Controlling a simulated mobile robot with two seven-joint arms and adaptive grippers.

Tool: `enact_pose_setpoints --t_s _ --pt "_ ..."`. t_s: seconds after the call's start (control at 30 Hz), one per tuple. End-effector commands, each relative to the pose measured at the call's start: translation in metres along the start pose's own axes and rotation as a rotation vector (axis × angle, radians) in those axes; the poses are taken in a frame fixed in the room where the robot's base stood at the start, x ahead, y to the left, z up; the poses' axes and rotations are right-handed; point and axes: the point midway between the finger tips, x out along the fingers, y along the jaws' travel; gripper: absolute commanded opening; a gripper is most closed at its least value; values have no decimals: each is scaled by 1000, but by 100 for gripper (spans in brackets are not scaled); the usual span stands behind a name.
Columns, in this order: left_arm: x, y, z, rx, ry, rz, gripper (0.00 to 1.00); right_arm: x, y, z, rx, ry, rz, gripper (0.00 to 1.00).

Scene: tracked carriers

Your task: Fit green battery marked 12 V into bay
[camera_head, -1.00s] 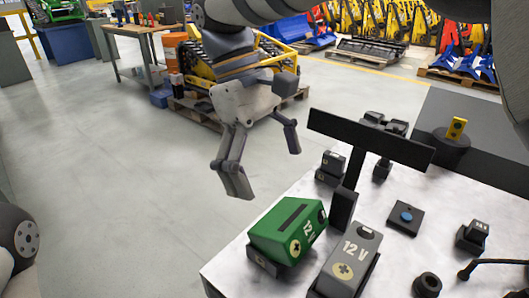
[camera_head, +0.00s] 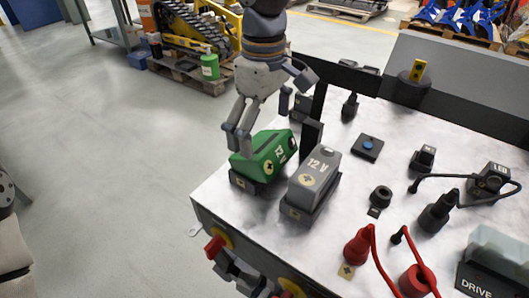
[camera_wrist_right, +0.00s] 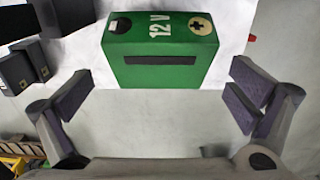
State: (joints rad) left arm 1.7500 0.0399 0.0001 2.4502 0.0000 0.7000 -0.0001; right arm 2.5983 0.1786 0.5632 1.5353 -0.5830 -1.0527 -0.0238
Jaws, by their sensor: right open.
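The green battery (camera_head: 262,158) marked 12 V sits on a dark base at the table's left edge. In the right wrist view the green battery (camera_wrist_right: 160,58) lies ahead of the fingers, its marked face with a plus disc showing. My right gripper (camera_head: 262,118) is open above and behind it. In the wrist view the right gripper's fingers (camera_wrist_right: 160,95) are wide apart with nothing between them. Grey jointed parts at the bottom, likely my left gripper (camera_head: 243,272), are near the table's front; their jaw state is unclear. I cannot identify the bay.
A grey 12 V battery (camera_head: 313,178) stands close to the right of the green one. A dark post and crossbar (camera_head: 335,75) rise behind them. Red plugs with cables (camera_head: 358,246) and a DRIVE-labelled unit (camera_head: 490,270) are at the right. Open floor lies left of the table.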

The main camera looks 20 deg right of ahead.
Motion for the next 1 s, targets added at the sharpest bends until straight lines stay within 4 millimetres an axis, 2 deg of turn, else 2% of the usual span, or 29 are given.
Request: enact_pose_setpoints --t_s 0.1,0.2,0.43,0.73,1.0 --pt "-1 0 -1 0 4 0 0 23 -2 4 0 -3 -2 100" --pt "0 0 0 0 2 0 0 35 -2 4 -1 -3 -1 100" --pt "0 0 0 0 2 0 0 37 -1 3 0 0 1 100" --pt "0 0 0 0 2 0 0 37 -1 3 -1 -1 1 32" --pt "0 0 0 0 2 0 0 34 -1 2 -1 3 2 30"
